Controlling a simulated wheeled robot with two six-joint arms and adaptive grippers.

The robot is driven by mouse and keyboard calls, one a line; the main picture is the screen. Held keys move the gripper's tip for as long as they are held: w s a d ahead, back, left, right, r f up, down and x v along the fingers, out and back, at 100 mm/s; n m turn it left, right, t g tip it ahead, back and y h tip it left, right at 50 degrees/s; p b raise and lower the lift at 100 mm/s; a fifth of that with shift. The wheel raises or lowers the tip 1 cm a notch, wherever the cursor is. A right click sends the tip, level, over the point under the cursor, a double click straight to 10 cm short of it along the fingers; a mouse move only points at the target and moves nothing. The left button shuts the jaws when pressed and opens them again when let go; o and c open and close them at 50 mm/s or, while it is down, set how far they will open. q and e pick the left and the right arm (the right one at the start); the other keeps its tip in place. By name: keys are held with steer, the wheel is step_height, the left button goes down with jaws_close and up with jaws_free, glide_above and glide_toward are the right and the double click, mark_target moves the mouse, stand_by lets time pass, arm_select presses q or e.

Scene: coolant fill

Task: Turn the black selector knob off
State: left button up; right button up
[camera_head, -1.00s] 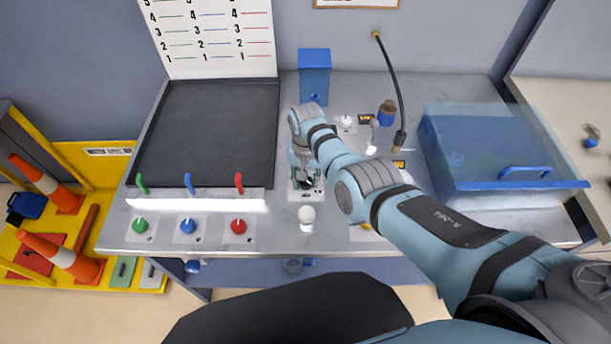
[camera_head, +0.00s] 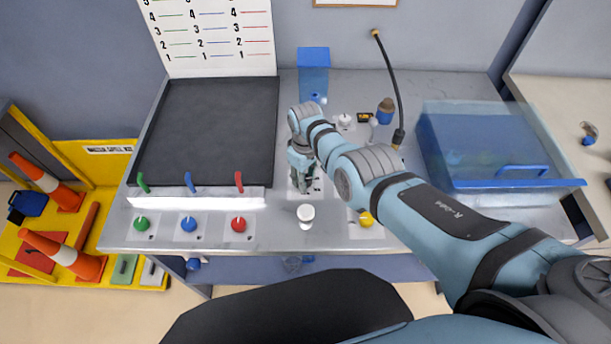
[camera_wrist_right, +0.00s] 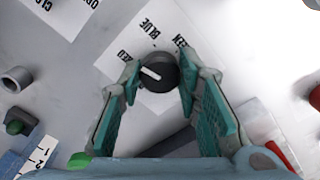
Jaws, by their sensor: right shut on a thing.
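The black selector knob (camera_wrist_right: 157,72) sits on a white label plate in the right wrist view, with a white pointer line on its top aimed to the left. Parts of the labels, including "BLUE", show around it. My right gripper (camera_wrist_right: 159,70) has its teal fingers on either side of the knob and is shut on it. In the head view the right gripper (camera_head: 302,180) points down over the plate and mostly hides the knob. My left gripper is not in view.
Green (camera_head: 141,223), blue (camera_head: 188,225), red (camera_head: 239,224) and yellow (camera_head: 366,218) knobs line the bench front. A white knob (camera_head: 305,212) stands just in front of the gripper. A blue lidded bin (camera_head: 480,150) is at right, a black panel (camera_head: 207,130) at left.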

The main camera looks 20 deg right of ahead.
steer(key=n, duration=0.4)
steer(key=shift+n, duration=0.3)
steer(key=n, duration=0.3)
steer(key=shift+f+n, duration=0.1)
steer(key=shift+n, duration=0.2)
steer(key=n, duration=0.3)
steer(key=shift+n, duration=2.1)
steer(key=shift+s, duration=0.1)
steer(key=o, duration=1.1)
steer(key=shift+o, duration=0.2)
